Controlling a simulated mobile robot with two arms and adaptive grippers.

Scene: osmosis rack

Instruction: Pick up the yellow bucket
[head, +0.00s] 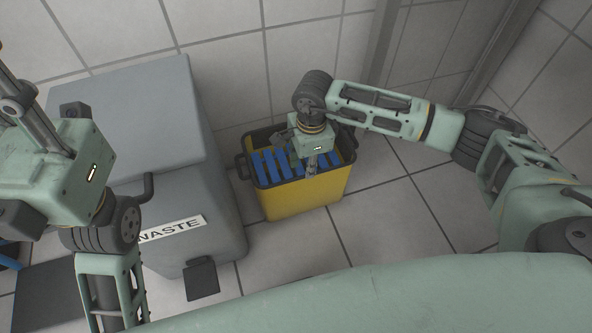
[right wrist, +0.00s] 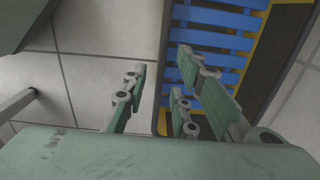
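The yellow bucket (head: 300,201) stands on the floor beside the grey waste bin. It has a dark rim with dark handles, and a blue slatted piece (head: 265,166) lies inside its top. My right gripper (head: 312,167) is over the bucket's opening, pointing down. In the right wrist view its fingers (right wrist: 165,95) are apart, with the bucket's dark edge passing behind the gap between them. I cannot tell whether they touch it. My left gripper (head: 22,105) is raised at the far left, away from the bucket; its fingers are partly cut off and their opening is unclear.
The grey waste bin (head: 200,185) with a pedal stands left of the bucket. A tiled wall (head: 235,65) is close behind both. The tiled floor (head: 400,215) right of the bucket is free. A metal post (head: 382,40) rises at the back.

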